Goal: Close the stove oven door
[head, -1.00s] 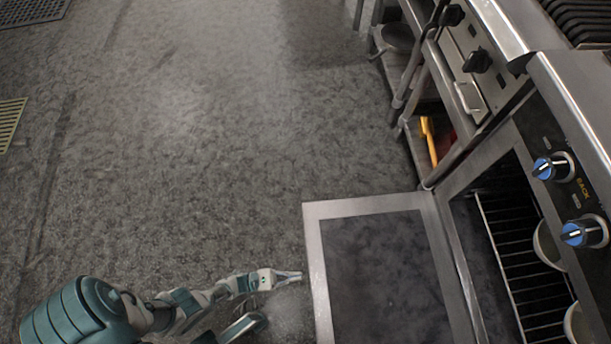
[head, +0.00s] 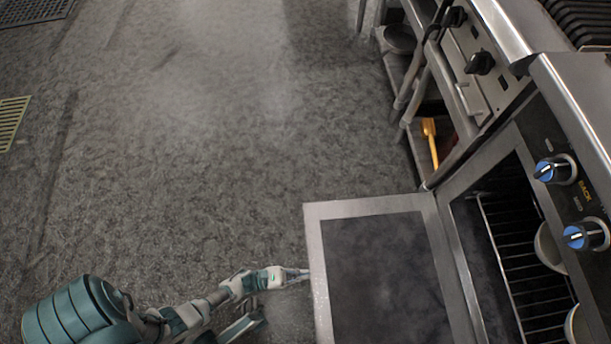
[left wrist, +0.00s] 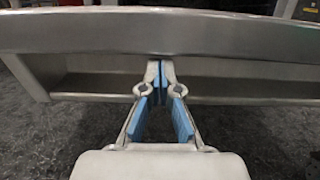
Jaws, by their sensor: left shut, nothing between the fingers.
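The oven door (head: 318,262) is folded down flat, with a metal frame around a dark glass panel. It is hinged at the front of the open oven (head: 505,250). My left gripper (head: 303,273) is shut and empty, with its tips at the door's outer edge, on the left side. In the left wrist view, the shut fingers (left wrist: 160,66) point at the door's metal edge (left wrist: 160,32), and their tips overlap its underside. I cannot tell whether they touch it. My right gripper is not in view.
The oven holds a wire rack (head: 520,275) and pale bowls (head: 550,246). Blue knobs (head: 556,169) sit on the front panel. A shelf with a yellow item (head: 430,140) stands beyond the oven.

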